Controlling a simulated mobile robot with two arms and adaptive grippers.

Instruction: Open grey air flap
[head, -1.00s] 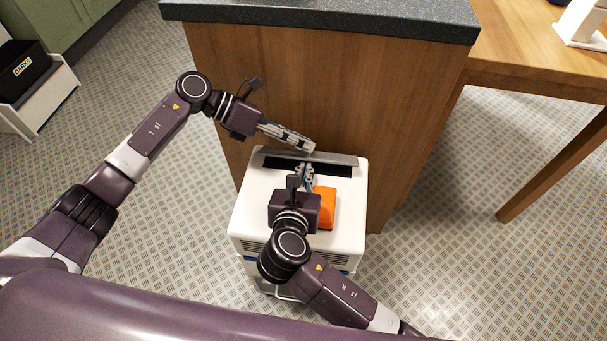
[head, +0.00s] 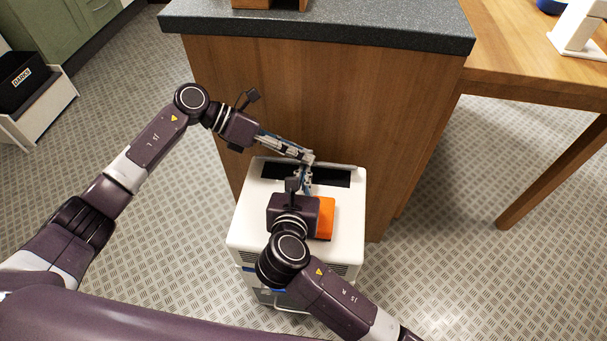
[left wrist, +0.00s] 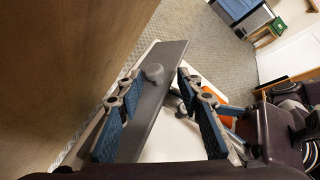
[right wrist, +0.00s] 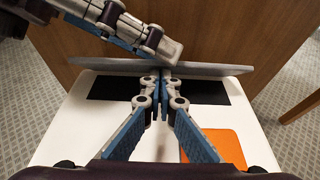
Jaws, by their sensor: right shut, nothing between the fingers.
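The grey air flap (right wrist: 210,69) stands raised along the back of a dark slot (right wrist: 110,87) in the top of the white unit (head: 250,215). In the head view it is a thin, nearly edge-on strip (head: 340,164). My right gripper (right wrist: 160,76) is shut and empty, its tips against or very near the flap's front side. My left gripper (head: 308,157) is just above and behind the right one. In the left wrist view its fingers are apart, with the flap (left wrist: 150,105) and a round grey knob (left wrist: 153,72) between them; contact cannot be told.
An orange block (head: 326,216) lies on the unit's top, partly behind my right gripper. The wooden counter side (head: 300,90) stands close behind the unit. A wooden table (head: 530,85) is at the right.

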